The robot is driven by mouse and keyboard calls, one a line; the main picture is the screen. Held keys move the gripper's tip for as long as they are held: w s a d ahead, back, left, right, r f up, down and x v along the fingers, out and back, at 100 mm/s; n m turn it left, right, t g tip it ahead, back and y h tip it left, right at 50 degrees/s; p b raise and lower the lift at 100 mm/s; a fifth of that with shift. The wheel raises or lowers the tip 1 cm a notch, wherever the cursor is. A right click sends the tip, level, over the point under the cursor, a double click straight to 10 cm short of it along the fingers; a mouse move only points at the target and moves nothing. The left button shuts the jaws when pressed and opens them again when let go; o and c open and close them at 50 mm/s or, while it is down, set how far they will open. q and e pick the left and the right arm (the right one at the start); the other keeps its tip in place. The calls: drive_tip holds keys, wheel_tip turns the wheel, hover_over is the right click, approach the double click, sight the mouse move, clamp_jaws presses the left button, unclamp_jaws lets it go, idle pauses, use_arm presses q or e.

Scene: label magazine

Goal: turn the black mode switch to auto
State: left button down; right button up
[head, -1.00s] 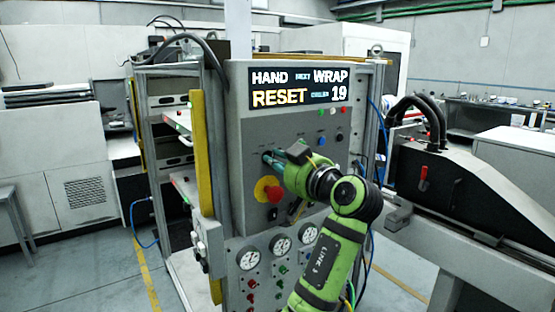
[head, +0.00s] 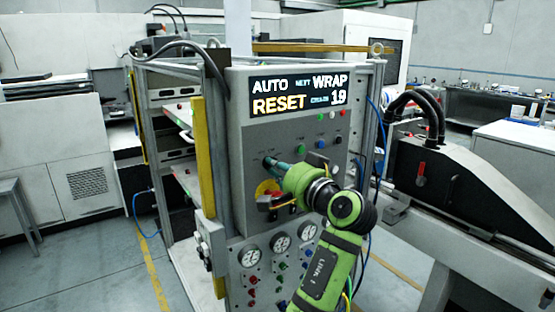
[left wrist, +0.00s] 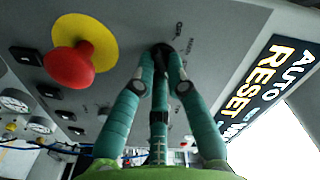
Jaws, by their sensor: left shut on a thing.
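The black mode switch (left wrist: 161,47) is on the grey control panel, at the top middle of the left wrist view. My left gripper (left wrist: 162,55) is shut on it, with a teal finger on each side. In the head view my left gripper (head: 270,163) reaches the panel from the right, and its fingers hide the switch. The display (head: 298,95) at the top of the panel reads AUTO, with WRAP, RESET and 19 beside and below. My right gripper is not in view.
A red stop button (left wrist: 70,66) on a yellow plate (left wrist: 96,38) sits close beside the switch; my gripper partly covers it in the head view. Several gauges (head: 250,256) and small buttons line the panel below. A black-covered machine (head: 470,190) stands at the right.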

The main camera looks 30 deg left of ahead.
use_arm(q)
drive_tip(key=shift+m+p, duration=0.8)
drive_tip(key=shift+m, duration=0.3)
drive_tip(key=c, duration=1.2)
unclamp_jaws()
drive_tip(key=shift+c, duration=0.2)
drive_tip(key=shift+d, duration=0.1)
drive_tip(key=v, duration=0.7)
drive_tip(key=shift+s+d, duration=0.1)
drive_tip(key=shift+d, duration=0.05)
